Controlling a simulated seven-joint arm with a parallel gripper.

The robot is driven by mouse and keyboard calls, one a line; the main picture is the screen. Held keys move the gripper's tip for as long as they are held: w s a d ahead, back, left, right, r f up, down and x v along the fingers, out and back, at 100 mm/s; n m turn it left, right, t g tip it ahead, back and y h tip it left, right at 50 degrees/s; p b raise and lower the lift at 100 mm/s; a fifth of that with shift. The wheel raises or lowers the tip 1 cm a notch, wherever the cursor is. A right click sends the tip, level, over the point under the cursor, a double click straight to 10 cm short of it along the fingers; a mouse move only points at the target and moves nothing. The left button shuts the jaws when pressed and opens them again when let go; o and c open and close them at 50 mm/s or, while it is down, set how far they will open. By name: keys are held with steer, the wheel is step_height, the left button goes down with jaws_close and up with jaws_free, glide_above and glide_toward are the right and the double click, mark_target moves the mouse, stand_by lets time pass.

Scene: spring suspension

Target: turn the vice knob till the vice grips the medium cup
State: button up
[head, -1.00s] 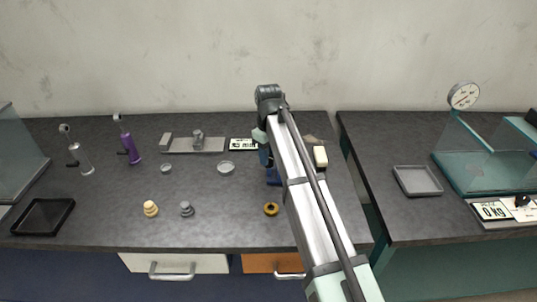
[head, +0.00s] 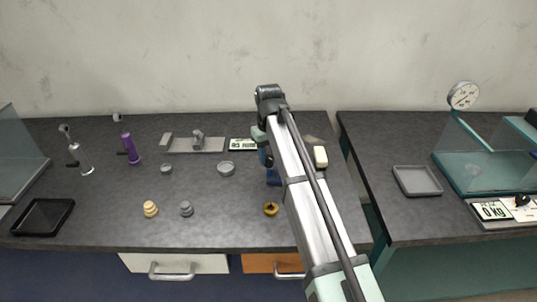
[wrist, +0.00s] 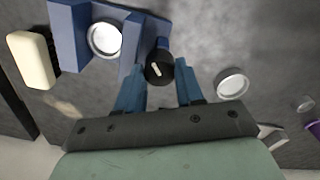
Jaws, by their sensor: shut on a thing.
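The blue vice (wrist: 68,38) is at the top left in the wrist view. A round whitish cup (wrist: 105,39), apparently the medium cup, stands between its two jaws. The cup is very close to both jaws; I cannot tell whether both touch it. The black vice knob (wrist: 159,66) with a white mark sits at the vice's right end. My gripper (wrist: 158,72) is shut on the knob, with one blue finger on each side. In the head view my arm hides most of the vice (head: 273,178), the cup and the knob.
A large cup (head: 226,169) and a small cup (head: 166,169) stand left of the vice. A cream block (head: 320,157) lies just beyond my arm. A readout plate (head: 243,144) is behind the vice.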

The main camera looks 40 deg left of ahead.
mark_target(268, 157)
steer(key=o, duration=1)
steer(key=shift+o, duration=0.2)
step_height(268, 157, up, 14)
steer(key=shift+f, duration=0.1)
stand_by(0.4)
